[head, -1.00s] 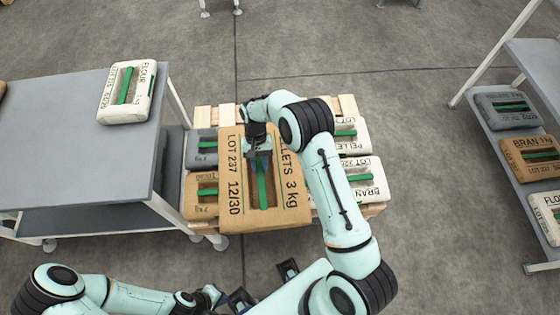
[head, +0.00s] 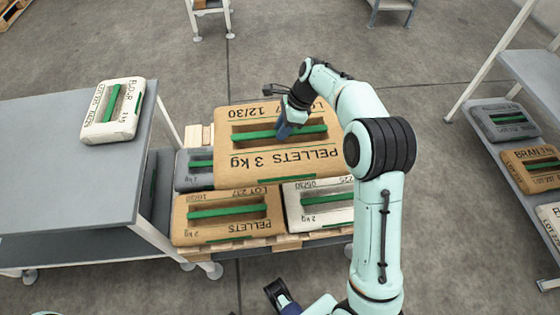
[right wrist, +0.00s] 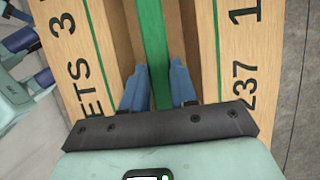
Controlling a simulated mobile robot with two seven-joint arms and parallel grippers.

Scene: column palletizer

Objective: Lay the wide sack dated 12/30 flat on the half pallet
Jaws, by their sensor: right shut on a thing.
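The wide brown sack (head: 330,157), marked PELLETS 3 kg and 12/30, looks roughly level over the back of the half pallet (head: 281,245). My right gripper (head: 281,131) is shut on its green handle bar, which also shows in the right wrist view (right wrist: 152,35). The sack covers part of the layer below; I cannot tell whether it touches that layer. Under or in front of it are a grey sack (head: 190,181), a brown sack (head: 190,228) and a white sack (head: 325,217). My left gripper (right wrist: 32,58) is open and empty, partly cut off at the bottom of the head view.
A grey table (head: 55,120) with a white flour sack (head: 92,131) stands left, close to the pallet. A shelf rack (head: 530,75) holding grey, brown and white sacks stands right. Open floor lies between pallet and rack.

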